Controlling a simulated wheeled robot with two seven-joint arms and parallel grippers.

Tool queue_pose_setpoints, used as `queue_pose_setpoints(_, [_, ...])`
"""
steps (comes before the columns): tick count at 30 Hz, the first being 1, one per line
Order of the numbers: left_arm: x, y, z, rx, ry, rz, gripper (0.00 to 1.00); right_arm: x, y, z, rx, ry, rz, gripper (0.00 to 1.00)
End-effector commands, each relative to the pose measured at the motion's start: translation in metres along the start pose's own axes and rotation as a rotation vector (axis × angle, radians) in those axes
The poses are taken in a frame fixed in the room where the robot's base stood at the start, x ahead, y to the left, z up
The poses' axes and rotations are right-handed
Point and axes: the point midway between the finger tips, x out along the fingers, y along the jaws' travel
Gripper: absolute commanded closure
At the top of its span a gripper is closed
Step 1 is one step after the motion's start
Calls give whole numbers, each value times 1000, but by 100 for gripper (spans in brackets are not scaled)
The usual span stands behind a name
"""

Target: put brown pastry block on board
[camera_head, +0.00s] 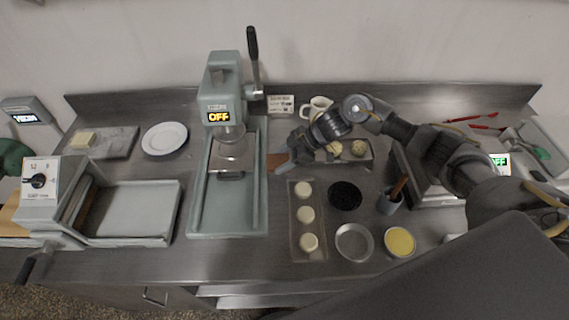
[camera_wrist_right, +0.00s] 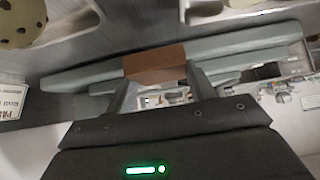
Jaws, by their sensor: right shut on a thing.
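The brown pastry block (camera_head: 277,160) shows as a small brown patch beside the press, at the tip of my right gripper (camera_head: 286,160). In the right wrist view the brown block (camera_wrist_right: 155,62) sits between the two fingers of my right gripper (camera_wrist_right: 158,82), which is shut on it. I cannot tell from these views whether the block is clear of the surface below. A grey board (camera_head: 118,144) lies at the back left of the counter, with a pale yellow block (camera_head: 83,139) on its left part. My left gripper is not in view.
A grey-green press (camera_head: 228,215) with an upright lever stands between my right gripper and the board. A white plate (camera_head: 165,139) lies right of the board. A tray with several dough pieces (camera_head: 305,253), a black disc (camera_head: 345,195) and a metal dish (camera_head: 354,241) lie nearer the front.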

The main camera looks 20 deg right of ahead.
Motion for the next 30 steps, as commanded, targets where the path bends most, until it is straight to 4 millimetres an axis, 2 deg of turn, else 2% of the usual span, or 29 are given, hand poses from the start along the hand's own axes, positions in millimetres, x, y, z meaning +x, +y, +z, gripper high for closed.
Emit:
queue_pose_setpoints(4, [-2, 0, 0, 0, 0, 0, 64, 1, 4, 7, 4, -1, 1, 70])
queue_pose_setpoints(10, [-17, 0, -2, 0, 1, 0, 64, 19, 4, 24, 3, -1, 0, 70])
queue_pose_setpoints(23, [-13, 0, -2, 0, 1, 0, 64, 26, 3, 32, 0, 0, 1, 70])
queue_pose_setpoints(24, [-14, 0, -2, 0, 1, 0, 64, 26, 3, 31, 0, -1, 1, 43])
queue_pose_setpoints(28, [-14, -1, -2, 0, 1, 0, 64, 26, 3, 31, 0, -1, 1, 26])
queue_pose_setpoints(30, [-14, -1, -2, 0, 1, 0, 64, 26, 3, 31, 0, -1, 1, 24])
